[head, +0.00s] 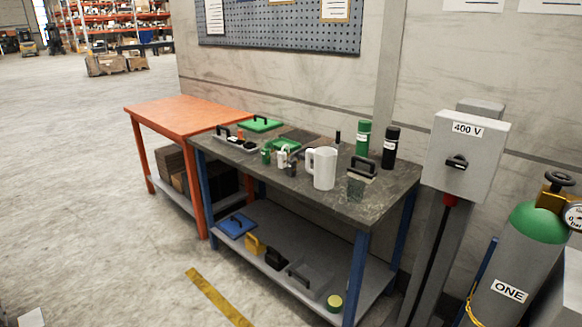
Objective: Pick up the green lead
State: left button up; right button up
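No cable-like green lead can be made out in the head view. A flat green lid-like piece with a black handle (262,125) lies at the back left of the dark-topped table (325,202), near the orange table. Other green things on the dark top are a small green cup (267,153), a tall green bottle (363,138) and a dark green container (356,188) beneath a black-handled piece (362,167). Neither of my grippers is in view.
An orange table (175,112) with a bare top adjoins the dark table on the left. A white jug (322,170) and black bottle (390,148) stand on the dark top. A 400 V box (465,150) and gas cylinder (515,275) stand right. Floor in front is mostly clear.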

aim_at(266, 152)
jog(key=i+j, duration=0.15)
jog(key=i, duration=0.3)
jog(key=i+j+u, duration=0.1)
jog(key=i, duration=0.4)
